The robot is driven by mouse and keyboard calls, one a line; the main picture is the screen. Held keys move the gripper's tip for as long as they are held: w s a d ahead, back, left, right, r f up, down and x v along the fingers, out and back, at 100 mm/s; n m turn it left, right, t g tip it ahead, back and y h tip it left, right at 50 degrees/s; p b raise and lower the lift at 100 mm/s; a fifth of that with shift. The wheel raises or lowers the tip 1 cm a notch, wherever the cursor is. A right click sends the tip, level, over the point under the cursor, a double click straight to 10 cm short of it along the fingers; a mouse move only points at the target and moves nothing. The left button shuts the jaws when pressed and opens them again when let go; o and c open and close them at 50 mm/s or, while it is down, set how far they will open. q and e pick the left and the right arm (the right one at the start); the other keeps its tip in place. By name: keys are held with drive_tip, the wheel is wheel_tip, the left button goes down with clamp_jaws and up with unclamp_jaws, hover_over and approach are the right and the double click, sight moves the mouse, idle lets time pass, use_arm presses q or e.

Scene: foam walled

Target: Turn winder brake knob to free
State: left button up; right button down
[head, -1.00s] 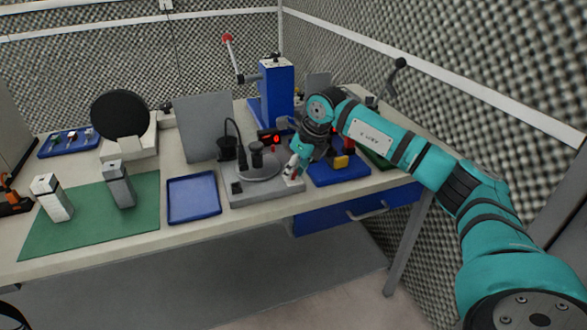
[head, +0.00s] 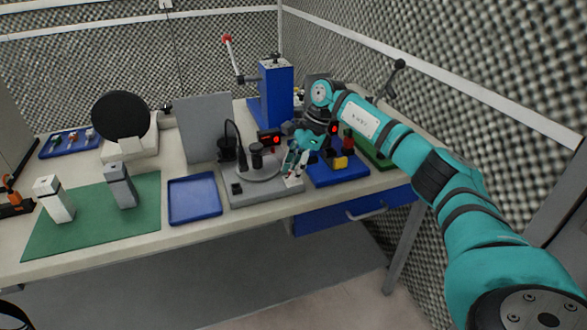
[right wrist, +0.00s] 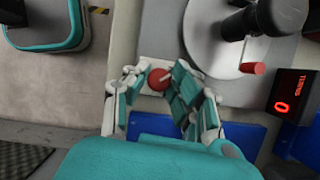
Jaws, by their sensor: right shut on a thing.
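The winder (head: 240,196) is a grey base with a round plate, near the bench's front edge in the head view. Its red brake knob (right wrist: 158,81) with a pale pointer line shows at the base's corner in the right wrist view. My right gripper (right wrist: 158,77) is shut on the knob, one finger on each side of it. In the head view my right gripper (head: 294,174) reaches down at the winder's right front corner and mostly hides the knob. Any labels by the knob cannot be read. My left gripper is not in view.
A turns display (right wrist: 290,94) reading 0 and a small red crank handle (right wrist: 252,68) are close to my right gripper. A blue tray with blocks (head: 335,176) lies right of the winder, an empty blue tray (head: 194,199) left. A blue press (head: 276,95) stands behind.

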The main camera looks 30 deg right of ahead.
drive_tip(key=shift+w+r+n, duration=0.1)
drive_tip(key=shift+n, duration=0.5)
drive_tip(key=c, duration=1.1)
unclamp_jaws()
drive_tip(key=v, duration=1.2)
drive_tip(key=shift+w, duration=0.15)
